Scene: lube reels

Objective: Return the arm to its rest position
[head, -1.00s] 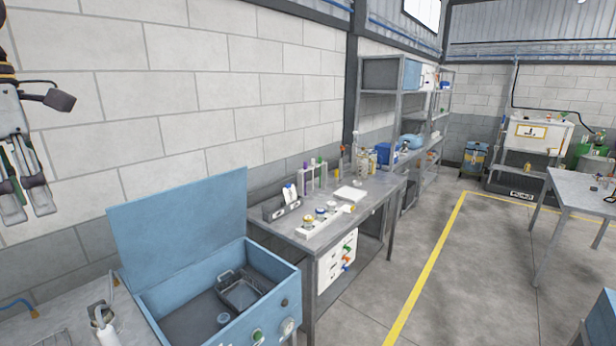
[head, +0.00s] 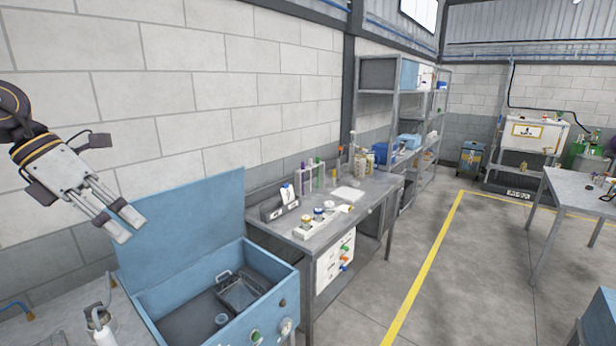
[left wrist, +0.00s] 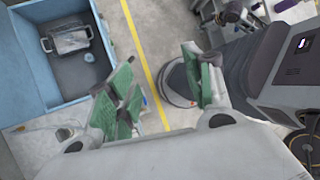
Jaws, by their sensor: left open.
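My left gripper (head: 128,226) is at the left of the head view, raised in front of the block wall and above the left part of the open blue bin. Its fingers point down and to the right. They are open with nothing between them. In the left wrist view the green finger pads (left wrist: 160,95) stand apart, with floor and part of my own body behind them.
The blue bin (head: 272,262) has its lid up and holds a wire basket (head: 240,292). A grey workbench (head: 335,222) with bottles and tubes stands beyond it. A spray-type bottle (head: 103,330) stands at the lower left. Open floor (head: 440,270) lies to the right.

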